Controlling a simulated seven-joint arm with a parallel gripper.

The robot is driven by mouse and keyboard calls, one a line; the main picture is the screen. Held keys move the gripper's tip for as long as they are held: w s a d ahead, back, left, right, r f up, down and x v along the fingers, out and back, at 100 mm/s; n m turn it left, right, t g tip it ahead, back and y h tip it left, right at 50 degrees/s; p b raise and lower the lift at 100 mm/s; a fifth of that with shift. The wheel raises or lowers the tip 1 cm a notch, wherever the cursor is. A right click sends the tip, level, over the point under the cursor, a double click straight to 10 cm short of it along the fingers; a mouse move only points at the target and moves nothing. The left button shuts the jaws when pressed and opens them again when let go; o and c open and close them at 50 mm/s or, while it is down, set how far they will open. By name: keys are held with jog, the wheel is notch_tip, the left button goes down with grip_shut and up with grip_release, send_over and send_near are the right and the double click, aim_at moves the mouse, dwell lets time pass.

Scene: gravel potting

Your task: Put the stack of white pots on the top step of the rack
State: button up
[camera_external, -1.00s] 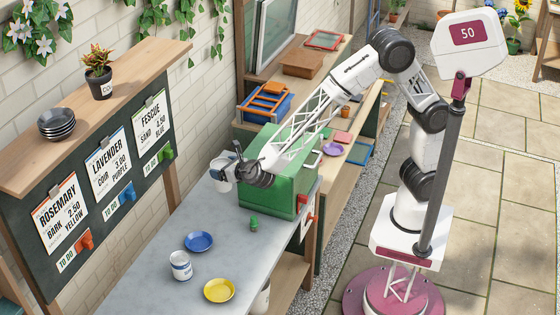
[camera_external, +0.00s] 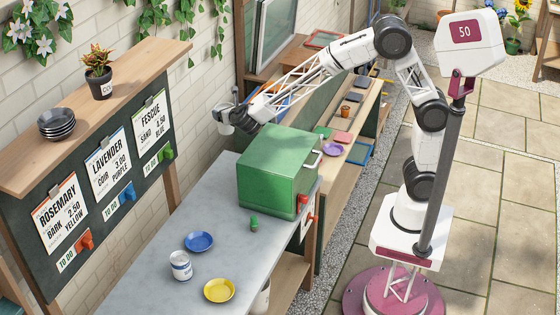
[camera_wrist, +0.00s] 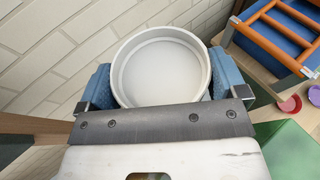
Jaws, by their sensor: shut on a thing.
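My gripper (camera_external: 230,114) is shut on the white pots (camera_wrist: 162,68), held in the air beyond the green box and near the brick wall. In the wrist view a round white rim with a nested inner rim sits between two blue fingers; how many pots are stacked cannot be told. The held pots also show small in the external view (camera_external: 225,127). An orange-barred frame (camera_wrist: 272,47) with blue parts, perhaps the rack, lies to the right of the pots in the wrist view. My arm partly hides it in the external view.
The green box (camera_external: 275,170) stands on the grey bench (camera_external: 160,262). Blue (camera_external: 199,241) and yellow (camera_external: 219,290) saucers and a white can (camera_external: 181,266) are at the bench's near part. A purple saucer (camera_external: 333,149) lies on the wooden bench beyond.

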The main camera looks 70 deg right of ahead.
jog(key=s+d+r+m+g+h, duration=0.1)
jog(key=d+r+m+g+h, duration=0.15)
jog(key=d, duration=1.75)
jog(key=s+d+r+m+g+h, duration=0.15)
jog(key=d+r, duration=0.25)
jog(key=d, duration=1.6)
jog(key=s+d+f+m+g, duration=0.1)
jog(key=s+d+f, duration=0.1)
jog(key=d, duration=0.3)
jog(key=s+d+f, duration=0.2)
jog(key=d, duration=0.3)
jog(key=s+d+f, duration=0.5)
jog(key=s+f, duration=0.2)
jog(key=f, duration=0.2)
jog(key=shift+s+d+f+t, duration=0.4)
jog(key=w+d+f, duration=0.1)
jog(key=w+d, duration=0.7)
jog(key=w, duration=0.5)
jog(key=shift+w+f, duration=0.2)
jog(key=shift+w, duration=0.2)
jog(key=shift+d, duration=0.1)
jog(key=shift+f, duration=1.8)
